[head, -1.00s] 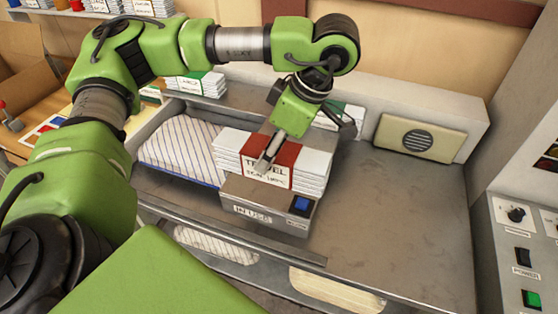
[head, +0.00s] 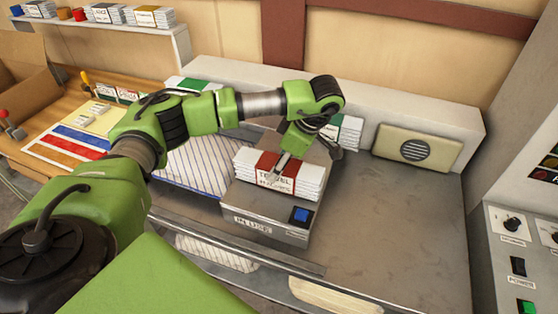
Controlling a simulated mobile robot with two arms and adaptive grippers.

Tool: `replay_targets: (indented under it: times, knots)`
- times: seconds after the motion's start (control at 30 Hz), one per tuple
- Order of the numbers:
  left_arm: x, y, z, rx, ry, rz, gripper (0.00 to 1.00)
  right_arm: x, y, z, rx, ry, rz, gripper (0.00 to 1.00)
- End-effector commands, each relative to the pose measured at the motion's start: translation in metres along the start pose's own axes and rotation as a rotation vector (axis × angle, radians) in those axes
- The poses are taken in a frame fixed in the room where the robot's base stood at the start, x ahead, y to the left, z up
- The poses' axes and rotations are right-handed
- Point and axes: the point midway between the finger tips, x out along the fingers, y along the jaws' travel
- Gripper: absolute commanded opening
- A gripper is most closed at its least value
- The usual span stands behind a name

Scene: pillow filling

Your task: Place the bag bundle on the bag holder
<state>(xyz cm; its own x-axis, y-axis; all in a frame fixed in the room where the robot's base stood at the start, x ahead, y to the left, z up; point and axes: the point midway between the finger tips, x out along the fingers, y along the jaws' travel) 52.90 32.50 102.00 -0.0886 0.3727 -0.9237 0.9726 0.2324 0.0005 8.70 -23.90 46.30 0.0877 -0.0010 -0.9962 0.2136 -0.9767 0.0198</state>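The bag bundle (head: 308,184) is a stack of white bags with a red band and printed lettering. It is over the top of the bag holder (head: 258,224), a grey metal box with a blue button on its front right. The bundle looks level and very low over the holder; I cannot tell if it touches. My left gripper (head: 279,174) comes down from above onto the red band and is shut on the bundle. The far finger is hidden. My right gripper is not in view.
Striped pillow fabric (head: 200,164) lies just left of the holder. Other bundles, one with a green band (head: 346,132), stand behind. A beige speaker box (head: 417,147) is at the back right. The metal counter (head: 395,225) right of the holder is clear.

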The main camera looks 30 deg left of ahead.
Motion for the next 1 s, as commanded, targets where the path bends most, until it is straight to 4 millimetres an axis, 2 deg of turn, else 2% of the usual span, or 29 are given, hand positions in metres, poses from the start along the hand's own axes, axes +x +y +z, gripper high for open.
replay_targets:
  times: [0.33, 0.37, 0.4, 0.43, 0.87, 1.0]
  knots:
    - [0.004, 0.000, 0.002, -0.001, 0.000, 0.001, 0.11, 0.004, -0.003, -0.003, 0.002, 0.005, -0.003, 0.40]
    - [0.005, 0.000, 0.002, -0.001, 0.000, 0.000, 0.48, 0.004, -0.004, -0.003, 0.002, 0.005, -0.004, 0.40]
    - [0.004, 0.000, 0.002, -0.001, 0.000, 0.000, 0.58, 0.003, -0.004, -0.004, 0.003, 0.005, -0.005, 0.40]
    - [0.004, 0.000, 0.002, -0.001, 0.000, 0.000, 0.62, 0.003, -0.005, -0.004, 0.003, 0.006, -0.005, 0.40]
    - [-0.002, 0.000, 0.001, -0.001, -0.001, 0.001, 0.62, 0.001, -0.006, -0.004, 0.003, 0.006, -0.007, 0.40]
    - [-0.020, 0.001, 0.002, -0.001, -0.002, 0.004, 0.62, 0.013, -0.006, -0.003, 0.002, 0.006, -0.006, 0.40]
